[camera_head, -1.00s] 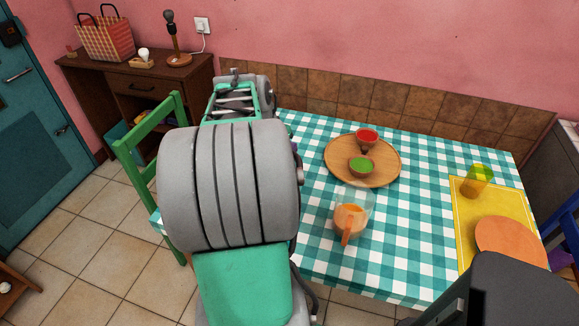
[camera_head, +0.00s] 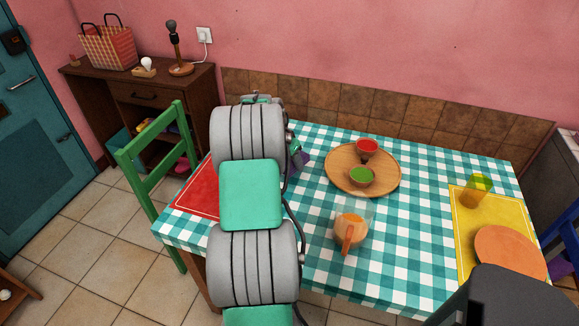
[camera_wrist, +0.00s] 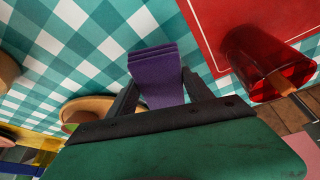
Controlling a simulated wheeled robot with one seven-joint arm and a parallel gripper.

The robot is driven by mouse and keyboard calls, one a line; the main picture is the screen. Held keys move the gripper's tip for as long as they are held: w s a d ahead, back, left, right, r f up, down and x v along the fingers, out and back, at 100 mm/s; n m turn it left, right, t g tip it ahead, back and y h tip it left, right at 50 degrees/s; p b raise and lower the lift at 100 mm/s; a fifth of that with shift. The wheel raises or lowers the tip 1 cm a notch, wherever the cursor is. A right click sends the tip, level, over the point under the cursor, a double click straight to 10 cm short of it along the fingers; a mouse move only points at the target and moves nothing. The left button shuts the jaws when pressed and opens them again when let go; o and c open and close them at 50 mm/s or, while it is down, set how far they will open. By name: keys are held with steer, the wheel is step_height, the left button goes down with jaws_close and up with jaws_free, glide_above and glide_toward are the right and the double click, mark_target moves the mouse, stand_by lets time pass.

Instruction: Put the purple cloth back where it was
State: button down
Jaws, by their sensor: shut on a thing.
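The purple cloth (camera_wrist: 156,72) is a folded stack. In the wrist view it stands out between the two fingers of my gripper (camera_wrist: 160,88), which is shut on it. In the head view only a small purple piece of the cloth (camera_head: 301,160) shows beside my arm, which hides most of my gripper. The cloth is over the checked tablecloth, near the red placemat (camera_head: 195,193). I cannot tell whether it touches the table. The red placemat also shows in the wrist view (camera_wrist: 215,18), with a red glass (camera_wrist: 258,65) at its edge.
A yellow placemat (camera_head: 466,235) lies at right. A green chair (camera_head: 146,160) stands at left.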

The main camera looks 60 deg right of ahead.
steer(key=shift+w+d+f, duration=0.1)
steer(key=shift+f, duration=1.8)
steer(key=shift+c, duration=2.1)
jaws_free()
steer(key=shift+r, duration=0.1)
